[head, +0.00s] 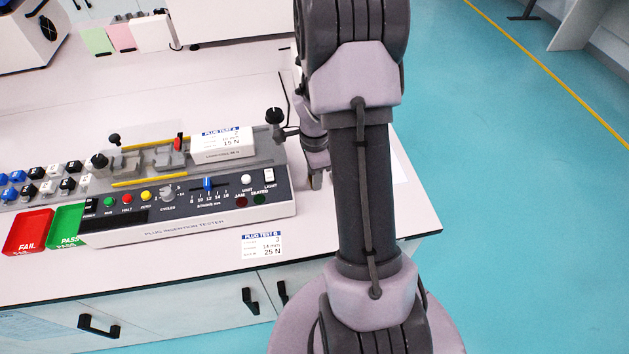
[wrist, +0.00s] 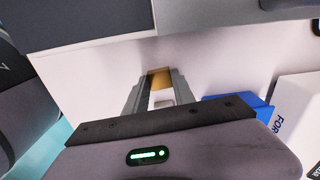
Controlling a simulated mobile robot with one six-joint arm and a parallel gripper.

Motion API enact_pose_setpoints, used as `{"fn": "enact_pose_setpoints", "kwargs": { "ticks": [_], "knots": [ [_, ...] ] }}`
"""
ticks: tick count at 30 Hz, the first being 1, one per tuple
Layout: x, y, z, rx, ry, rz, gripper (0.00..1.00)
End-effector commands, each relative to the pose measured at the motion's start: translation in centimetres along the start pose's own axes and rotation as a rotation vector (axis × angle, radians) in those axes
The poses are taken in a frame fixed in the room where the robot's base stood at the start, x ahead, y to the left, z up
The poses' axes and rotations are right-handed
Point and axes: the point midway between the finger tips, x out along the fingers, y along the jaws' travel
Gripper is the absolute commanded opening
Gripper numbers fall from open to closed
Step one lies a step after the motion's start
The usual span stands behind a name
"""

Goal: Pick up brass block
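The brass block (wrist: 160,78) shows in the wrist view as a small gold-brown piece between the tips of my gripper (wrist: 160,82). The fingers stand apart, one on each side of it, and it nearly fills the gap. I cannot tell whether both fingers press on it. In the head view my gripper (head: 317,181) points down just right of the plug insertion tester (head: 190,228), low over the bench top. Most of it is behind my own arm, and the brass block is hidden there.
The tester's right end stands close beside my gripper, with a black knob (head: 274,116) near it. A PLUG TEST B card (head: 262,245) lies in front. The red FAIL tray (head: 28,232) and green PASS tray (head: 66,226) are at left. A blue object (wrist: 238,106) lies near the right finger.

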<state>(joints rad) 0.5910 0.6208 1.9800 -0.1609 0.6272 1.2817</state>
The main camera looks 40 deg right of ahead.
Motion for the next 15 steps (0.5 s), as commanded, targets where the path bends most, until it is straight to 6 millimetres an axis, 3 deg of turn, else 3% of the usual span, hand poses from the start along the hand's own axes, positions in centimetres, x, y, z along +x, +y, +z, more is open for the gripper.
{"fn": "enact_pose_setpoints", "kwargs": {
  "ticks": [1, 3, 15],
  "knots": [
    [-0.01, -0.01, 0.0, 0.0, 0.0, 0.0, 0.09],
    [-0.01, -0.01, 0.0, 0.0, 0.0, 0.0, 0.0],
    [-0.96, -0.03, 0.0, 0.0, 0.0, -0.001, 0.0]
  ]
}}
